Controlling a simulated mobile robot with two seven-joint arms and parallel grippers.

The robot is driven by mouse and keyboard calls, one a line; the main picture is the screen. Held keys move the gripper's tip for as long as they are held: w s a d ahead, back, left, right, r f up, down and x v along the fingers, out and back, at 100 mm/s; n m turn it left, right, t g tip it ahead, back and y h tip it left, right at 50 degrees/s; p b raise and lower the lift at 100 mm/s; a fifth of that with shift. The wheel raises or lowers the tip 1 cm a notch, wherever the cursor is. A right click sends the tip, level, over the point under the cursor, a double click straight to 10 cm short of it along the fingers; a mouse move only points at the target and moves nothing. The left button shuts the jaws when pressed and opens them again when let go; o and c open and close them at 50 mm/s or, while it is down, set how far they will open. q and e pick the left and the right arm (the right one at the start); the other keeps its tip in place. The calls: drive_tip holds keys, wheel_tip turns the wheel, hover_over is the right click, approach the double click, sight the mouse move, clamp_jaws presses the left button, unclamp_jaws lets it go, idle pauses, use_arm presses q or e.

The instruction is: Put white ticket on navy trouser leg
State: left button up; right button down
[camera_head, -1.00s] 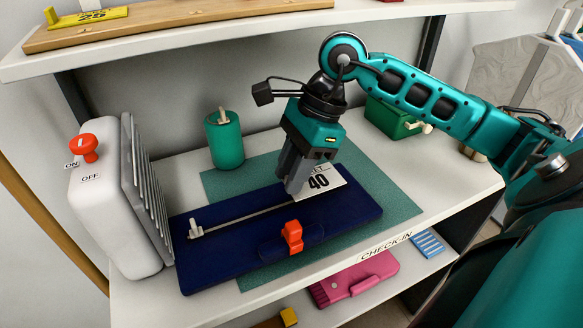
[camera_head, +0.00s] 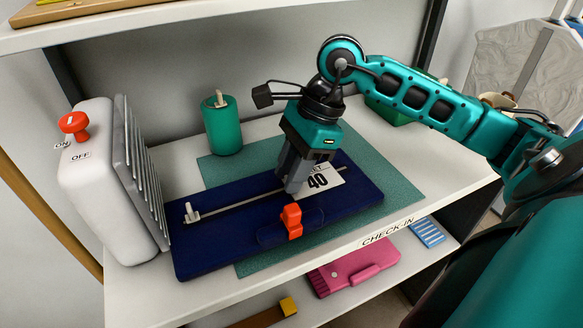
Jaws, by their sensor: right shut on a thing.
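The white ticket (camera_head: 318,180), printed with a 40, lies over the right part of the navy trouser leg (camera_head: 225,245). The navy piece lies flat on a teal mat and has a pale line along it. My right gripper (camera_head: 292,188) points down and is shut on the ticket's left edge, hiding that edge. I cannot tell whether the whole ticket touches the navy cloth. My left gripper is not in view.
An orange clip (camera_head: 291,221) sits at the navy piece's front and a small pale peg (camera_head: 191,212) at its left. A white machine (camera_head: 100,195) with a ribbed plate stands left. A green cylinder (camera_head: 222,126) stands behind the teal mat (camera_head: 385,180). A pink case (camera_head: 352,272) lies below.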

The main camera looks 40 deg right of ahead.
drive_tip(key=shift+f, duration=0.2)
drive_tip(key=c, duration=0.8)
unclamp_jaws()
drive_tip(key=o, duration=0.5)
drive_tip(key=shift+o, duration=0.8)
drive_tip(key=p+v, duration=0.2)
drive_tip(key=v, duration=0.5)
drive_tip(key=shift+w+a+p, duration=0.15)
drive_tip(key=shift+a+p, duration=0.2)
drive_tip(key=shift+p, duration=0.05)
drive_tip(key=shift+r, duration=0.15)
